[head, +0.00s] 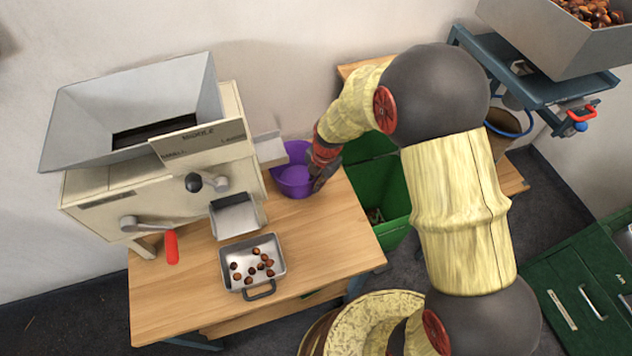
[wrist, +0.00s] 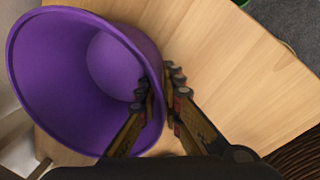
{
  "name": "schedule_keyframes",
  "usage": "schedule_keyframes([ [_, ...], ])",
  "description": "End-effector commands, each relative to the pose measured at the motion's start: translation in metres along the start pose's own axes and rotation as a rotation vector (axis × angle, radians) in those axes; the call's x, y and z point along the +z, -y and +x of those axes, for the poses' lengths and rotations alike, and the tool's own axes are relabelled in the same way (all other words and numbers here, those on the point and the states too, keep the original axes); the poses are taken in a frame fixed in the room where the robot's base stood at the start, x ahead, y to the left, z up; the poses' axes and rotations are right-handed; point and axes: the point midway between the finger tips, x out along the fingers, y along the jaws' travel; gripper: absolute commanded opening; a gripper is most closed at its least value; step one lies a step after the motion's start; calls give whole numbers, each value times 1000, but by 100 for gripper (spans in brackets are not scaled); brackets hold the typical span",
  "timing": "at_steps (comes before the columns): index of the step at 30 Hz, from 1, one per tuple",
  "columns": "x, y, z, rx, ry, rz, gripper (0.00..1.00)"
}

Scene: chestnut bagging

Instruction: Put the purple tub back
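The purple tub (head: 293,181) is at the back right of the wooden table, beside the machine's side chute (head: 269,148). It is empty in the wrist view (wrist: 75,95), with its open mouth facing the camera. My gripper (head: 320,183) is at the tub's right side. In the wrist view my gripper (wrist: 164,92) has one finger inside the tub and one outside, closed on its wall near the rim. I cannot tell whether the tub's base touches the table.
The sorting machine (head: 160,190) stands on the table (head: 320,255) at left. A metal pan (head: 284,263) with several chestnuts and a small empty tray (head: 237,219) are in front. A green crate (head: 385,185) is right of the table. A chestnut hopper (head: 560,40) is at upper right.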

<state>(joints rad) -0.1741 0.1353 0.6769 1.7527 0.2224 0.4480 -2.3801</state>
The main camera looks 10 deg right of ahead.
Motion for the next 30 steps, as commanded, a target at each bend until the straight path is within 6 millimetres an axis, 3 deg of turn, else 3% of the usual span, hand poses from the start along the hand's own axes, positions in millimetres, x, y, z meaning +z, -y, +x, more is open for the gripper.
schedule_keyframes([
  [7, 0, 0, 0, 0, 0, 0, 23],
  [18, 0, -1, -4, 0, 0, 0, 23],
  [23, 1, -3, -30, 5, 3, -1, 23],
  [30, 1, -2, -81, 4, 3, 0, 23],
])
